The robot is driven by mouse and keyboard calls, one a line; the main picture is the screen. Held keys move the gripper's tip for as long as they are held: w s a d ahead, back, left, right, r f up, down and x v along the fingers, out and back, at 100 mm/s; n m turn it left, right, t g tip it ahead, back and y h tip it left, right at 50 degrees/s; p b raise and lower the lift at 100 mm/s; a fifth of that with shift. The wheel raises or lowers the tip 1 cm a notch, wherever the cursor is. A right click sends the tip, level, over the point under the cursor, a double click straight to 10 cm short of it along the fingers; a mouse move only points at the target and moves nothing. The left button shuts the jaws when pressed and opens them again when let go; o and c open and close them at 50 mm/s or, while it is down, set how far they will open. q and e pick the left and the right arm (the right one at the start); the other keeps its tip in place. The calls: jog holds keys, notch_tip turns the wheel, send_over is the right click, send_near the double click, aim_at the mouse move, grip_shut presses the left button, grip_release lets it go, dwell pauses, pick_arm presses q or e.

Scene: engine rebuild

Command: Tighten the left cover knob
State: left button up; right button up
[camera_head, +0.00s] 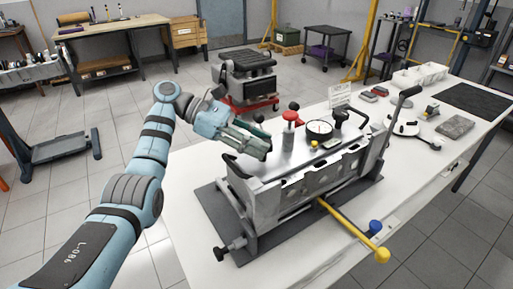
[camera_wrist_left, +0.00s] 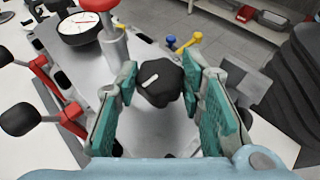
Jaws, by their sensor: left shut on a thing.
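The left cover knob (camera_wrist_left: 160,80) is a black lobed knob with a white line on top, standing over the grey metal cover (camera_wrist_left: 95,82) in the left wrist view. My left gripper (camera_wrist_left: 158,92) has its teal-padded fingers on both sides of the knob and is shut on it. In the head view the left gripper (camera_head: 262,143) is over the left end of the engine block (camera_head: 305,185). Its fingers hide the knob there. The right gripper is not in view.
A red-topped post (camera_head: 290,116) and a round dial gauge (camera_head: 319,129) stand on the cover near the left gripper. A yellow-ended bar (camera_head: 352,229) sticks out in front. White trays (camera_head: 420,75) and small parts lie at the white bench's far end.

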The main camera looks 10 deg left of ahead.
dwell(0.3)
pick_arm(q)
jog(key=o, duration=1.1)
jog(key=shift+o, duration=0.2)
jog(key=shift+a, duration=0.1)
jog(key=v, duration=0.7)
jog(key=shift+a+r, duration=0.15)
